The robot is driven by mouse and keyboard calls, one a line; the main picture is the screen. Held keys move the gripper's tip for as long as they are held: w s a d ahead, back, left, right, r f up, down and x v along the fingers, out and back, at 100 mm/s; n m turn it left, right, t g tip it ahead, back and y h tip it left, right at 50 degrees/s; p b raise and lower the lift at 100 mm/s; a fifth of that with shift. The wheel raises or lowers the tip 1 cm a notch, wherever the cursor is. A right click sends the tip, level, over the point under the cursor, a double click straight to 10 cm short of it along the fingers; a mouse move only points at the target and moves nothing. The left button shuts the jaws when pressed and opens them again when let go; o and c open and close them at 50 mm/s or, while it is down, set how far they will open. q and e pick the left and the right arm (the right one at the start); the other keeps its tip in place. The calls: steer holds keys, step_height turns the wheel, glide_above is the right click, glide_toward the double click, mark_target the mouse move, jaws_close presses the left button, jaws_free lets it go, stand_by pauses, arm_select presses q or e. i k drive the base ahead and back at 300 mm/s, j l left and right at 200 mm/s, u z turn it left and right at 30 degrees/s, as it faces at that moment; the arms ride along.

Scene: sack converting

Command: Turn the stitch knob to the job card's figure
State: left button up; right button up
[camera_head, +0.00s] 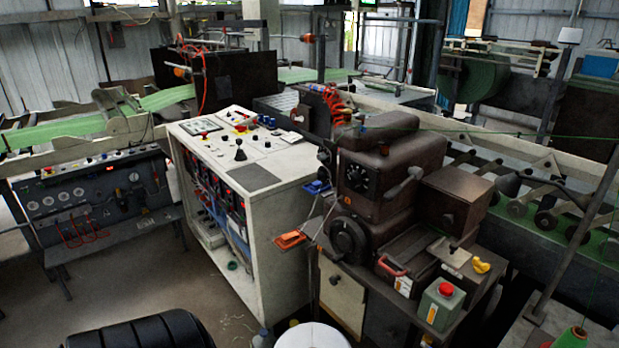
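A brown sewing-type machine (390,160) stands right of centre. A round black dial with pale marks (356,178) sits on its front face; it may be the stitch knob, but its figures are too small to read. A larger black wheel (347,239) is below the dial. A small pale card or label (455,258) lies on the machine's lower right; I cannot tell whether it is the job card, and its writing is unreadable. Neither of my grippers is in view.
A white control cabinet (245,180) stands left of the machine. An orange tray-like piece (291,239) sticks out between them. Open floor (135,280) lies to the left.

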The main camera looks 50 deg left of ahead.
mark_target(354, 179)
steer(key=u, duration=1.35)
